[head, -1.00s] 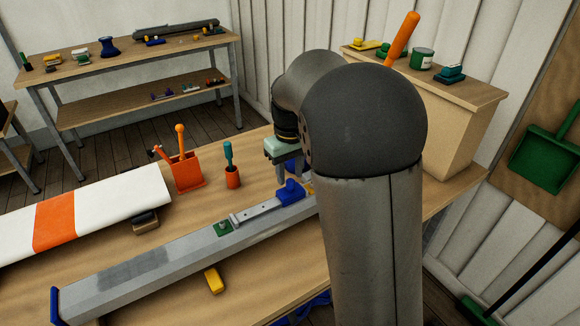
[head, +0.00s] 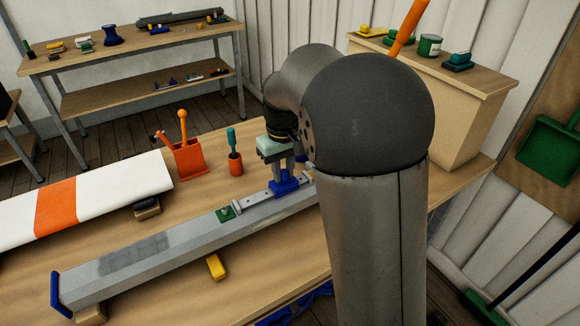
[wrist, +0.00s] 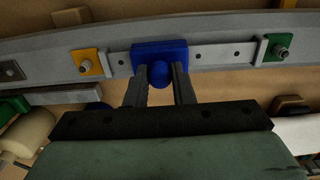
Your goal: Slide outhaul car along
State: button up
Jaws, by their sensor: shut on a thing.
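The blue outhaul car (head: 285,184) sits on the grey track (head: 256,198) on top of the long grey spar (head: 168,255). In the wrist view the car (wrist: 160,52) is between a yellow end stop (wrist: 86,64) on the left and a green end stop (wrist: 276,50) on the right, nearer the yellow one. The green stop (head: 225,214) also shows in the head view. My gripper (head: 283,170) is above the car, its fingers (wrist: 160,84) shut on the car's round knob (wrist: 159,74). My arm hides the spar's far end in the head view.
A yellow block (head: 216,267) lies in front.

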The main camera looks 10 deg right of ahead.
jog(key=shift+s+a+r, duration=0.1)
jog(key=shift+s+a, duration=0.35)
jog(key=shift+a, duration=0.95)
jog(key=shift+s+a+r, duration=0.1)
jog(key=shift+s+a, duration=0.3)
jog(key=shift+a, duration=1)
jog(key=shift+s+a, duration=0.45)
jog(key=shift+a, duration=0.95)
jog(key=o, duration=1)
jog(key=shift+f, duration=0.1)
notch_tip(320, 180, up, 17)
jog(key=s+d+f+m, duration=0.1)
jog(key=s+d+f, duration=0.4)
jog(key=s+f, duration=0.4)
jog(key=s+d+f+m, duration=0.2)
jog(key=s+d+f, duration=0.4)
jog(key=s+f, duration=0.4)
jog(key=s, duration=0.4)
jog(key=shift+t, duration=0.3)
